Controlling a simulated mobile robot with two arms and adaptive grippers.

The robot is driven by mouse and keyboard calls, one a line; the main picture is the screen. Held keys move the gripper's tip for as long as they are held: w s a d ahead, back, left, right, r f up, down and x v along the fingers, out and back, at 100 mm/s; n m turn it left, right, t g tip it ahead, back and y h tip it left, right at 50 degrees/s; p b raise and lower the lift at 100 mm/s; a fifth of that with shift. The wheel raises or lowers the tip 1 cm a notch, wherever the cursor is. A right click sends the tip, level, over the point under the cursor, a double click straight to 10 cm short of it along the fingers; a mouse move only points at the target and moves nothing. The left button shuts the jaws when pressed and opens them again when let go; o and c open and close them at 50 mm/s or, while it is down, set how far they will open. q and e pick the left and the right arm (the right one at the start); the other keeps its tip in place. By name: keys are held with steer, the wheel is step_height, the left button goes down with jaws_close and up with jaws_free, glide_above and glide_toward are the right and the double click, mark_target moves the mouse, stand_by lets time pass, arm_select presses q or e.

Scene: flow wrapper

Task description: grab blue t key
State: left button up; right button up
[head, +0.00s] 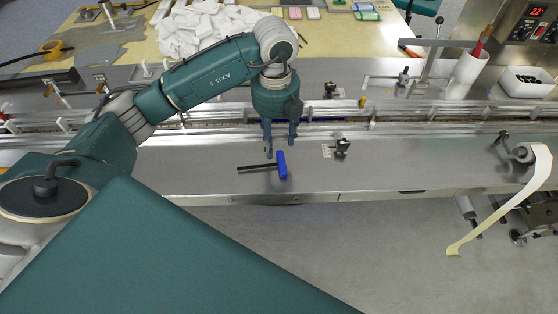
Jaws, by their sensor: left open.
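The blue T key (282,165) lies on the front strip of the metal bench, in the middle of the head view. Its blue handle is at the right and its thin black shaft points left. My left gripper (280,150) is open, with its fingers pointing down just above and behind the key. The fingertips look close to the handle, but I cannot tell whether they touch it. My right gripper is not in view.
A small black clamp (342,147) stands on the bench right of the key. A rail (420,112) runs along behind. A tape roll (525,153) with a hanging strip is at the right. White packs (205,27) are piled at the back. The bench left of the key is clear.

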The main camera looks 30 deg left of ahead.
mark_target(279, 158)
arm_select(q)
steer(key=shift+f, duration=0.45)
steer(key=f, duration=0.1)
steer(key=f+p, duration=0.1)
steer(key=f, duration=0.1)
steer(key=f+p, duration=0.1)
steer(key=f, duration=0.1)
steer(key=shift+d, duration=0.35)
steer(key=shift+w+f, duration=0.1)
steer(key=shift+f, duration=0.2)
jaws_close()
